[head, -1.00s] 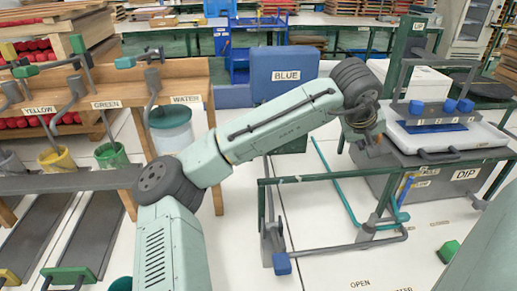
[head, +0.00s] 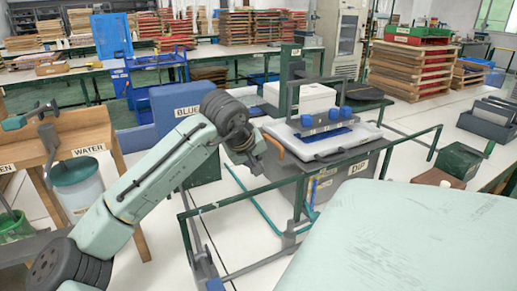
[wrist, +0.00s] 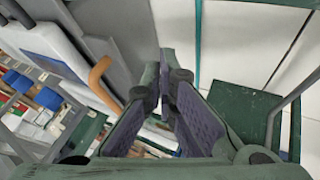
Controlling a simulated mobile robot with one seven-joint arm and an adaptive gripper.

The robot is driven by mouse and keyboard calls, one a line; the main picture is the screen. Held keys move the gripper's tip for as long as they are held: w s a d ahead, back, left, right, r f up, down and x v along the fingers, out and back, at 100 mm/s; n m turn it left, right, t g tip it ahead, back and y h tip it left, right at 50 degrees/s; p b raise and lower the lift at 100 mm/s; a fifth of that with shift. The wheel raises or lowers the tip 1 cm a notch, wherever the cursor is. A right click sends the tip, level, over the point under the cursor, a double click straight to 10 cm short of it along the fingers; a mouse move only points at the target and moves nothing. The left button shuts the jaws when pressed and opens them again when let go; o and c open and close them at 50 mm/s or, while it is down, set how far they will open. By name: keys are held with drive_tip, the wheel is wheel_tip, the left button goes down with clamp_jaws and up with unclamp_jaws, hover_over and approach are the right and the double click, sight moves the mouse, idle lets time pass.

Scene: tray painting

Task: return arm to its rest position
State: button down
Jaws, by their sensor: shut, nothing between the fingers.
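My arm (head: 140,190) reaches from the lower left of the head view up to its dark wrist joint (head: 225,112). My gripper (head: 250,158) hangs just past that joint, small and partly hidden, in front of the left side of the dip tank. In the wrist view, my gripper (wrist: 168,75) shows two green fingers with purple-grey pads, brought together at the tips. It holds nothing.
The dip tank (head: 330,176), with a white tray (head: 335,143) on top, stands close to my gripper. Its orange handle (wrist: 101,78) is near the fingers. A green rail frame (head: 190,235) stands in front. The blue box (head: 168,100) is behind my arm.

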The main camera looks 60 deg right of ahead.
drive_tip(key=b+v, duration=0.1)
drive_tip(key=v, duration=0.7)
drive_tip(key=shift+r, duration=0.4)
